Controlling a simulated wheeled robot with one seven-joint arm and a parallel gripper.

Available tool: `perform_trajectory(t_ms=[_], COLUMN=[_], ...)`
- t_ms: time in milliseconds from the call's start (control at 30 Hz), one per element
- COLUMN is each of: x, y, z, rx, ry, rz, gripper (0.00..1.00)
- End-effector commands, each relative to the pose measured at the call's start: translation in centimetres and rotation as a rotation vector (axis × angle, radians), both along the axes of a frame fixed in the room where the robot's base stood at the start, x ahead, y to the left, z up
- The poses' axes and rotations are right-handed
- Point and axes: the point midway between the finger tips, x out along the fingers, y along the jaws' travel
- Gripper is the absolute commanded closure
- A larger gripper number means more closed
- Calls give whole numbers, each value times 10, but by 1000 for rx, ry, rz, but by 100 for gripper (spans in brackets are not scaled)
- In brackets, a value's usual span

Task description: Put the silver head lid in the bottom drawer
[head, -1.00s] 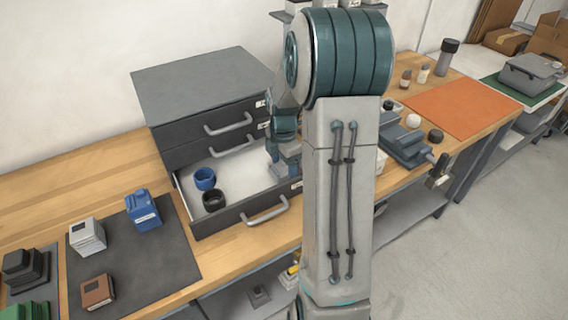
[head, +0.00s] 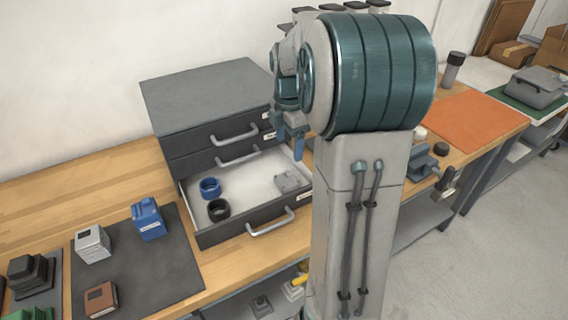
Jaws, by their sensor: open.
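The bottom drawer (head: 250,206) of the grey cabinet is pulled open. A small light grey, silver-looking block (head: 287,181), which seems to be the head lid, lies on the white drawer floor at the right side. A blue ring (head: 210,187) and a black ring (head: 218,209) lie at the left of the same drawer. My gripper (head: 299,153) is open, pointing down above the drawer's right end, apart from the block. My arm hides part of the bench to the right.
The grey cabinet (head: 205,92) has upper drawers shut. A dark mat (head: 140,264) at left holds a blue container (head: 147,219), a white box (head: 92,243) and a brown box (head: 101,299). An orange mat (head: 472,120) and a grey vise-like tool (head: 422,163) are at right.

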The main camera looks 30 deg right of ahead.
Motion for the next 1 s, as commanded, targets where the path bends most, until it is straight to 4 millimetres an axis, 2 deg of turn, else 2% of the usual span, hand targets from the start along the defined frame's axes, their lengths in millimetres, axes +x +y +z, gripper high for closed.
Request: perform_trajectory(t_ms=[167,400,600,800,1000], x=[-19,-69,-117,-159,-180], y=[29,82,117,140,149], z=[11,22,20,10,2], rx=[-16,-8,50,137,195], ry=[-30,-110,-170,-198,-198], rz=[-180,-636,-1024,-1367,-1556], gripper=[26,26,26,26,26])
